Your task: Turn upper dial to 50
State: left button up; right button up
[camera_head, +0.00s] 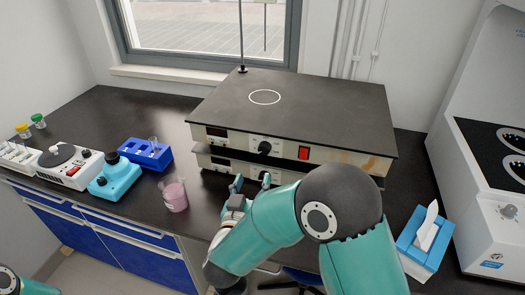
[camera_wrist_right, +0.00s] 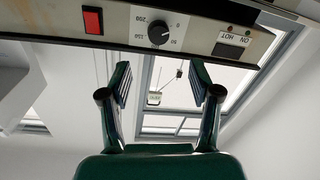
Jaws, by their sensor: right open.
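Two flat hot plates are stacked at the back of the bench. The upper plate (camera_head: 330,98) has a black upper dial (camera_head: 264,147) on its front panel. The lower dial (camera_head: 262,172) sits on the panel beneath. My right gripper (camera_head: 251,181) is in front of the panels, its fingers open and empty. In the upside-down right wrist view, the upper dial (camera_wrist_right: 158,33) lies beyond the gap between the open fingertips (camera_wrist_right: 160,78), apart from them. Numbers ring the dial, but its exact setting is too small to read. My left gripper is not in view.
A red switch (camera_head: 303,153) is right of the upper dial. A beaker of pink liquid (camera_head: 174,195) stands left of my right gripper, near a blue rack (camera_head: 146,155). A tissue box (camera_head: 426,240) is at the right.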

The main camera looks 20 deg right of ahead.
aim_at(263, 152)
jog(key=p+x, duration=0.2)
jog(key=x, duration=0.9)
jog(key=shift+w+d, duration=0.1)
jog(key=shift+d, duration=0.1)
jog(key=c, duration=1.1)
jog(key=shift+f+m+b, duration=0.2)
jog(key=shift+m+b, duration=0.2)
jog(key=shift+b, duration=0.45)
jog(key=shift+c, duration=0.2)
jog(key=m+b, duration=0.4)
jog(key=b, duration=0.3)
jog(key=m+b, duration=0.5)
jog(key=b, duration=0.3)
jog(key=shift+a+f+m+h, duration=0.1)
jog(key=shift+f+m+h, duration=0.1)
jog(key=shift+m+h, duration=0.15)
jog(key=shift+r+m+b, duration=0.2)
jog(key=shift+m+b, duration=0.65)
jog(key=shift+b, duration=0.1)
jog(key=o, duration=1.1)
jog(key=shift+r, duration=0.1)
jog(key=shift+o, duration=0.2)
